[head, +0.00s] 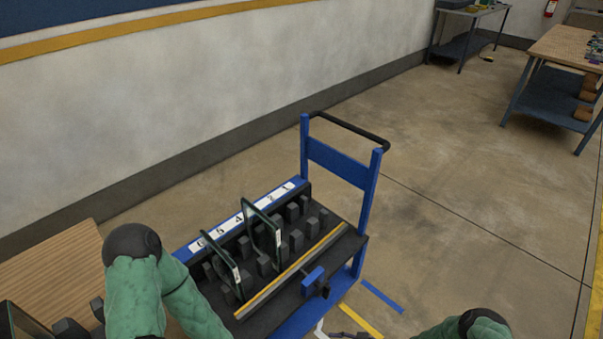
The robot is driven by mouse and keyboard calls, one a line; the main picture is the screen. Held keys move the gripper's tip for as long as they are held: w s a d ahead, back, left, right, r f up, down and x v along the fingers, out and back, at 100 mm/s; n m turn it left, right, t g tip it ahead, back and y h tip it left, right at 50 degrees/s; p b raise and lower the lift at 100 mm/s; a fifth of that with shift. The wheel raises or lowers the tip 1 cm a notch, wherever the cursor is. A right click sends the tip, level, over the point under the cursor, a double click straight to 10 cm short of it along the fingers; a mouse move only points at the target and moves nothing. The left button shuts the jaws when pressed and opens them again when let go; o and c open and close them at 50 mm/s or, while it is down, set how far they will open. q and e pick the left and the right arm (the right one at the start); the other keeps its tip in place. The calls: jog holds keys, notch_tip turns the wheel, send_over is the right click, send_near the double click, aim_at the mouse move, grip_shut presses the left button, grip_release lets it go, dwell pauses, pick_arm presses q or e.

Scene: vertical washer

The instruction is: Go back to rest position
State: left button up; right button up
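My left arm (140,290), in a green cover, comes in at the lower left and bends down out of the picture. Its gripper is outside the frame. My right arm (450,329) shows only as a green and black piece at the bottom edge. A small dark part (350,335) beside it may be my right gripper, cut off by the edge; its fingers cannot be made out. A blue cart (340,166) stands in the middle with a black slotted rack (323,214). Two glass panes, one taller (263,232) and one lower (222,262), stand upright in the rack.
A wooden table (50,270) with dark blocks and a pane edge is at the lower left. A pale wall (200,90) runs behind the cart. Workbenches (560,50) stand at the far right.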

jog(key=s+m+g+h, duration=0.3)
jog(key=s+g+h, duration=0.35)
jog(key=s, duration=0.45)
notch_tip(320, 180, up, 8)
jog(key=a+m+t+h+p, duration=0.1)
jog(key=m+t+h, duration=0.1)
jog(key=m+t, duration=0.1)
jog(key=shift+a+m+h, duration=0.2)
jog(key=shift+m+h, duration=0.15)
jog(key=shift+m, duration=0.35)
